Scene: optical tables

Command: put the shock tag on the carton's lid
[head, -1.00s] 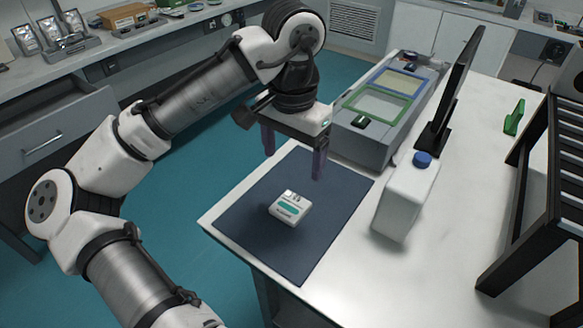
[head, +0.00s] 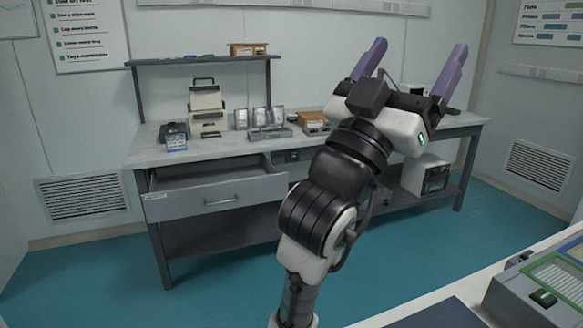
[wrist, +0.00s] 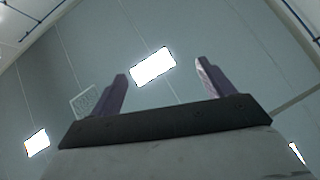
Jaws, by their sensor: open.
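My gripper (head: 419,50) is raised in front of the far bench, its two purple fingers pointing up and spread apart. It also shows in the wrist view (wrist: 160,70), open and empty against the ceiling. I cannot make out the shock tag in the current views. A small brown carton-like box (head: 312,119) stands on the far bench behind my arm, and another brown box (head: 246,49) is on the shelf above. I cannot tell whether either is the task's carton. The white box with a teal label seen earlier on the dark mat is out of view.
The far bench (head: 220,152) has a pulled-out drawer (head: 215,198). On it are a dark device (head: 175,136), beige cases (head: 207,108) and silver pouches (head: 260,118) in a rack. The near table with a grey unit (head: 515,300) is at lower right. The teal floor between is open.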

